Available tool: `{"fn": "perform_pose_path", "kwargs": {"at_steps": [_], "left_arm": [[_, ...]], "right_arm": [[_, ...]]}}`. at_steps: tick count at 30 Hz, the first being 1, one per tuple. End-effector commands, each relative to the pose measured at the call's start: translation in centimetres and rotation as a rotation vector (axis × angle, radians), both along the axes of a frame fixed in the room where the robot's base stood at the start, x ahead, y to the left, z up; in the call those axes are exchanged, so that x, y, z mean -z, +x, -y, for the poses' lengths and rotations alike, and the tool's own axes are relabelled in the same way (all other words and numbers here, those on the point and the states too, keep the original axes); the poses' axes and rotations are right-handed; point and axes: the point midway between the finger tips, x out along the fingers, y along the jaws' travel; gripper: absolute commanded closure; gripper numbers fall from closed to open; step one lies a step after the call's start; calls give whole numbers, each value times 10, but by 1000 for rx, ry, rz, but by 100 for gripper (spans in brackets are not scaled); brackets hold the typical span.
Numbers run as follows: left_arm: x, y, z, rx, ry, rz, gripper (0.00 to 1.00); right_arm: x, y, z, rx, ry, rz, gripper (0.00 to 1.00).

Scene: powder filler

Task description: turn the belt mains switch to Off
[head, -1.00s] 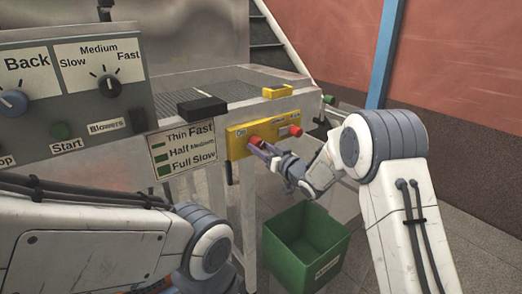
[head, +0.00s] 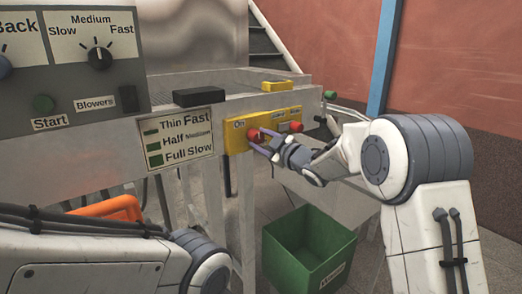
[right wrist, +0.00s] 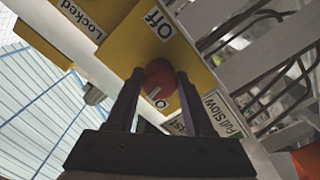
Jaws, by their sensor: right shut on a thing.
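The belt mains switch is a red round knob (head: 253,134) on a yellow panel (head: 232,141) at the front of the machine. An "On" label shows at its upper left in the head view. My right gripper (head: 263,139) is at the knob with its fingers on either side of it. The right wrist view shows the red knob (right wrist: 159,77) between the two fingertips of the right gripper (right wrist: 158,85), shut on it. A white mark on the knob is on the side of the "On" label, away from the "Off" label (right wrist: 158,23). My left gripper is out of view.
A green bin (head: 300,262) stands on the floor below. A grey control box (head: 75,75) is at the left, with an orange object (head: 110,207) below it.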

Motion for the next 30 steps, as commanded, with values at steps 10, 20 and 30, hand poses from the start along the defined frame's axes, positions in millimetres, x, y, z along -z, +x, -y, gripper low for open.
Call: {"fn": "perform_pose_path", "kwargs": {"at_steps": [10,20,30], "left_arm": [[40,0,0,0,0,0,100],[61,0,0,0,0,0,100],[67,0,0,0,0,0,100]], "right_arm": [[4,0,1,0,-258,189,100],[1,0,1,0,-433,313,100],[-1,1,1,-1,-505,364,100]]}}
